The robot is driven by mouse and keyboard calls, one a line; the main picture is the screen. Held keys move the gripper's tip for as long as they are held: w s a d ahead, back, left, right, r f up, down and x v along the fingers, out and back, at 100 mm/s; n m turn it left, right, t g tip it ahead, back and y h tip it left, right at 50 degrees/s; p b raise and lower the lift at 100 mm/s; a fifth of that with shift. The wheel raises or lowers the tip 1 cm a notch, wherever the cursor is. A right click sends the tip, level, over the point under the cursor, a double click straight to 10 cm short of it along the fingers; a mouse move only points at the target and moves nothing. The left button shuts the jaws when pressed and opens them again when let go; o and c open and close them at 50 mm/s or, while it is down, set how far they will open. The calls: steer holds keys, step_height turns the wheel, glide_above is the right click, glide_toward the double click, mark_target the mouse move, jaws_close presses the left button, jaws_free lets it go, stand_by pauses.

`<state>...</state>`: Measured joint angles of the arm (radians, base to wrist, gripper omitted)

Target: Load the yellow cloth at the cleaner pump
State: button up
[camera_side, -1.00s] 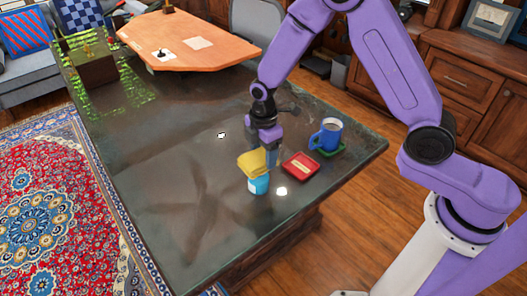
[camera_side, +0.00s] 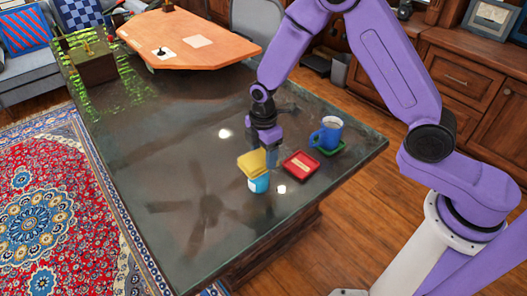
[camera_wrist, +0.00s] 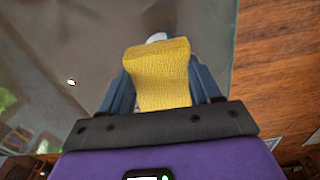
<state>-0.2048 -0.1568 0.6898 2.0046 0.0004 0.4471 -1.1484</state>
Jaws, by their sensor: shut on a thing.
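The yellow cloth (camera_side: 251,162) is a folded block held between the fingers of my gripper (camera_side: 268,152), at the top of the cleaner pump. In the wrist view the cloth (camera_wrist: 160,75) fills the space between the two blue fingers of my gripper (camera_wrist: 162,92). The cleaner pump (camera_side: 259,183) is a small blue and white container standing on the table under the cloth. In the wrist view only a pale bit of it (camera_wrist: 156,38) shows past the cloth's far end. The cloth hides the pump's top, and I cannot tell whether the two touch.
A red tray (camera_side: 301,166) lies just right of my gripper. Behind it a blue mug (camera_side: 327,135) stands on a green coaster (camera_side: 331,150). The dark glossy table (camera_side: 150,165) is clear to the left. Its right edge is near the mug.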

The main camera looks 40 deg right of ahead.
mark_target(263, 155)
steer(key=shift+f, duration=0.55)
stand_by(0.5)
steer(key=shift+r, duration=0.1)
stand_by(0.4)
steer(key=shift+r, duration=3.4)
